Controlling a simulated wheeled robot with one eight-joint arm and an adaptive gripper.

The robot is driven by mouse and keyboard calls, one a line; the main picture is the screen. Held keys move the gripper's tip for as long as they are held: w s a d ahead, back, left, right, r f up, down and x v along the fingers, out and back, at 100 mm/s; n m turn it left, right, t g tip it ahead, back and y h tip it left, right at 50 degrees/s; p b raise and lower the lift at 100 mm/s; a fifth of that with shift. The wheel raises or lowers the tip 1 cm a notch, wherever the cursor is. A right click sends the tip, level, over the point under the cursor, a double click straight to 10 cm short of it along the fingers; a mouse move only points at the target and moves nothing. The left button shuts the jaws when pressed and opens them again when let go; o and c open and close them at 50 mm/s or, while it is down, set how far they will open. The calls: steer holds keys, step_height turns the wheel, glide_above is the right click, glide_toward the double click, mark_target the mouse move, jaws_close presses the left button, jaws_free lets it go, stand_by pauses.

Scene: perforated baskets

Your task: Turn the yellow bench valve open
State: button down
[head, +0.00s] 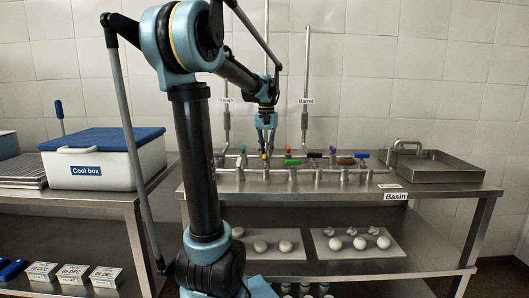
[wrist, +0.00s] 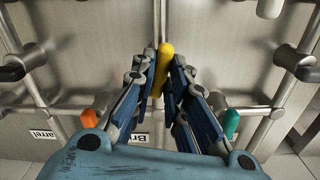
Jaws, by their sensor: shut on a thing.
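The yellow valve handle (wrist: 165,68) stands between my gripper's fingers in the wrist view, its rounded tip pointing up the picture. My gripper (wrist: 163,85) is shut on the handle, with blue finger pads on both sides of it. In the head view, my gripper (head: 266,149) points down at the pipework on the steel bench, and a little of the yellow handle (head: 264,157) shows below it. The valve's body is mostly hidden by the fingers.
Other coloured handles are close by: an orange one (wrist: 89,118) and a green one (wrist: 231,123). Upright pipes (head: 306,90) rise behind the bench. A steel basin (head: 440,168) is at the right, and a cool box (head: 100,165) stands on the left table.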

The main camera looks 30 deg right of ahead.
steer(key=shift+w+n, duration=0.15)
steer(key=shift+n, duration=1.15)
steer(key=shift+a, duration=0.1)
steer(key=c, duration=1.6)
jaws_free()
step_height(320, 180, up, 12)
steer(key=shift+f, duration=0.1)
